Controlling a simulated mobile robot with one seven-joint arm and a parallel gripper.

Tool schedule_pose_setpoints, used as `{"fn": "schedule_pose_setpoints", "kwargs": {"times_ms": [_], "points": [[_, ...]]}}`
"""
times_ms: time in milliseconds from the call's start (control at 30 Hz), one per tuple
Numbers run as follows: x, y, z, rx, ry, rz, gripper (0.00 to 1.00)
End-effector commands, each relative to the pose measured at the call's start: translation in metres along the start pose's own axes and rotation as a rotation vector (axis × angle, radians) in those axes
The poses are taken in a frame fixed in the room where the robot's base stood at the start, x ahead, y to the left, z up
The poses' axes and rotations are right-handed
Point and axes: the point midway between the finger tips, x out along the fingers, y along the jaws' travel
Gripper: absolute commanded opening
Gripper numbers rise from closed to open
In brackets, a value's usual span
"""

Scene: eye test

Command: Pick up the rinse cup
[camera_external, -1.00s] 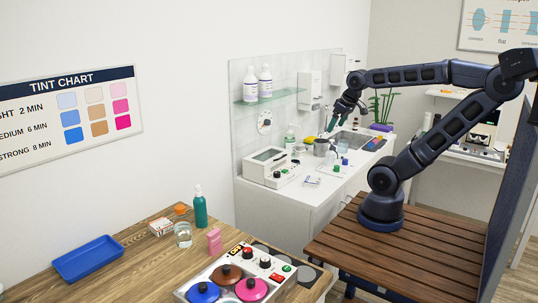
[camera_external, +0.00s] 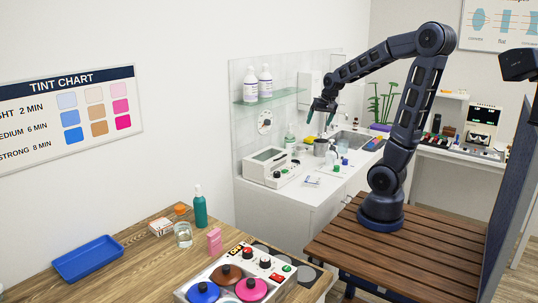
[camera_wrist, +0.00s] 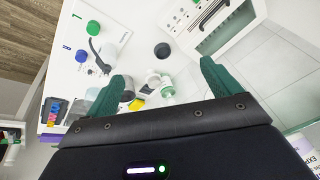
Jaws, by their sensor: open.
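A grey metal cup (camera_external: 321,147), which looks like the rinse cup, stands upright on the white counter (camera_external: 310,197) near the sink. My gripper (camera_external: 321,117) hangs above the counter over the cup's area, apart from it, with its teal fingers spread and nothing between them. In the wrist view my gripper (camera_wrist: 165,70) is open, its two green fingers wide apart. A grey shape beside the left finger there may be the cup, but it is partly hidden and I cannot tell.
Green-capped (camera_wrist: 94,28) and blue-capped (camera_wrist: 82,56) containers are at the upper left. A white instrument (camera_external: 269,167) stands at the counter's left. A glass shelf (camera_external: 270,97) holds two bottles.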

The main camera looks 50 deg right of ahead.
Motion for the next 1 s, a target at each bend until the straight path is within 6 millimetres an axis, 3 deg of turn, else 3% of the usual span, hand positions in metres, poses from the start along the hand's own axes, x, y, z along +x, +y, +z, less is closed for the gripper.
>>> {"fn": "schedule_pose_setpoints", "kwargs": {"times_ms": [467, 1000], "points": [[0.083, 0.078, -0.092, 0.339, 0.041, 0.143, 0.89], [0.160, 0.202, -0.168, 0.644, 0.177, 0.365, 0.89]]}}
